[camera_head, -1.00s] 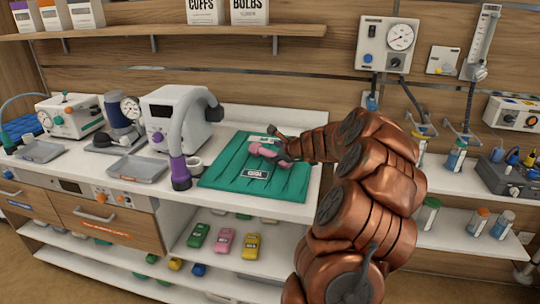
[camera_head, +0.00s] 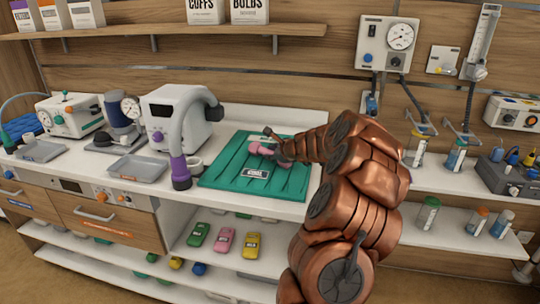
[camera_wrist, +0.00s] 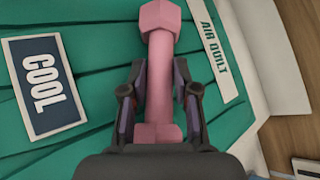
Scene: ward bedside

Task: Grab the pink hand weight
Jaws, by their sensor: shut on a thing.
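The pink hand weight (camera_wrist: 160,72) lies between the two fingers of my gripper (camera_wrist: 160,100) in the wrist view, its far hexagonal head sticking out beyond the fingertips. My gripper is shut on its handle, one finger on each side. In the head view the pink hand weight (camera_head: 257,147) shows over the green quilt (camera_head: 225,172), and my gripper (camera_head: 272,140) is at it, partly hidden by my arm. I cannot tell whether the weight touches the quilt or is just clear of it.
The quilt, with a "COOL" label (camera_wrist: 44,84), lies on the white counter (camera_head: 300,210). A white machine with a grey hose (camera_head: 185,110) and a grey tray (camera_head: 136,167) stand to the left. Small toy-car-like items, including a yellow one (camera_head: 252,244), sit on the shelf below.

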